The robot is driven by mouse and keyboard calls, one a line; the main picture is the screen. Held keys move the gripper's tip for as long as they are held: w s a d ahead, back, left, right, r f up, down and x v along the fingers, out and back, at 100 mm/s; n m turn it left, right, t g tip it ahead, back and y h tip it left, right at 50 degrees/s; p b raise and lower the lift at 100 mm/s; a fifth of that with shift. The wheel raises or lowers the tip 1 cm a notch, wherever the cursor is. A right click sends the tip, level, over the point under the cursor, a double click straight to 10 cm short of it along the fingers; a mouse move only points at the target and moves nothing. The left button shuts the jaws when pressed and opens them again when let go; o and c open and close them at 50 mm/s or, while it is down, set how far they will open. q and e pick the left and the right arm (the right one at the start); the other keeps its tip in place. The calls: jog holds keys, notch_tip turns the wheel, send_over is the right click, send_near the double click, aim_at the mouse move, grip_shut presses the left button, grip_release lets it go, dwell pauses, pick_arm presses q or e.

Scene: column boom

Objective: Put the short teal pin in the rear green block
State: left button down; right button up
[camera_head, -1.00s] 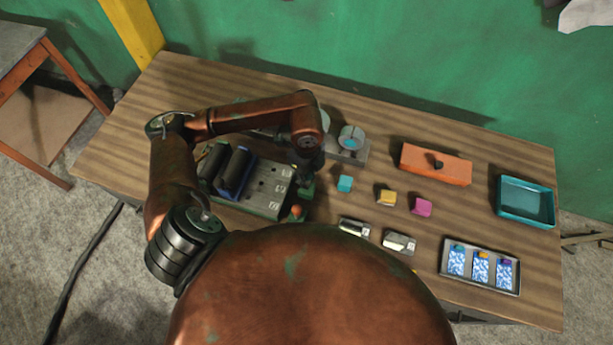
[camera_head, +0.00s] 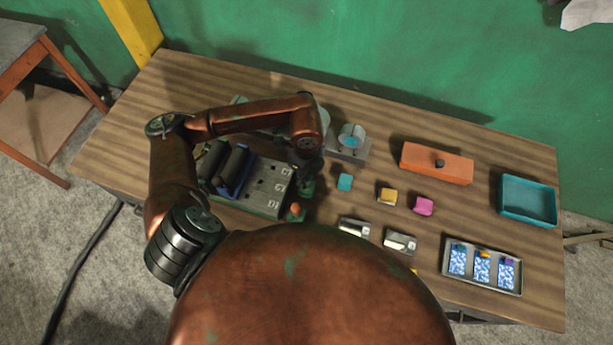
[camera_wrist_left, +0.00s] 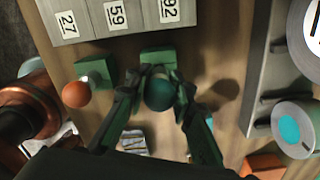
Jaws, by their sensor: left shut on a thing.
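My left gripper (camera_wrist_left: 160,84) is shut on the short teal pin, whose round dark teal head (camera_wrist_left: 159,96) shows between the fingertips in the wrist view. The pin's lower part is hidden. The rear green block (camera_wrist_left: 158,57) lies right at the fingertips; I cannot tell whether the pin is in it or just above it. In the head view the gripper (camera_head: 306,181) hides the pin and partly covers the rear green block (camera_head: 308,191). The front green block (camera_wrist_left: 97,71) holds a pin with an orange ball head (camera_wrist_left: 76,94). My right gripper is not in view.
A grey panel (camera_head: 265,190) with number labels and dark cylinders stands left of the blocks. Beyond are an orange box (camera_head: 437,164), a teal tray (camera_head: 526,219) and a card tray (camera_head: 446,265).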

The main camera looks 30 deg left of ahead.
pick_arm(q)
jog(key=shift+f, duration=0.3)
dwell(0.4)
jog(key=shift+f+b, duration=0.4)
jog(key=shift+b, duration=0.05)
jog(key=shift+f, duration=0.15)
jog(key=c, duration=1.6)
grip_release()
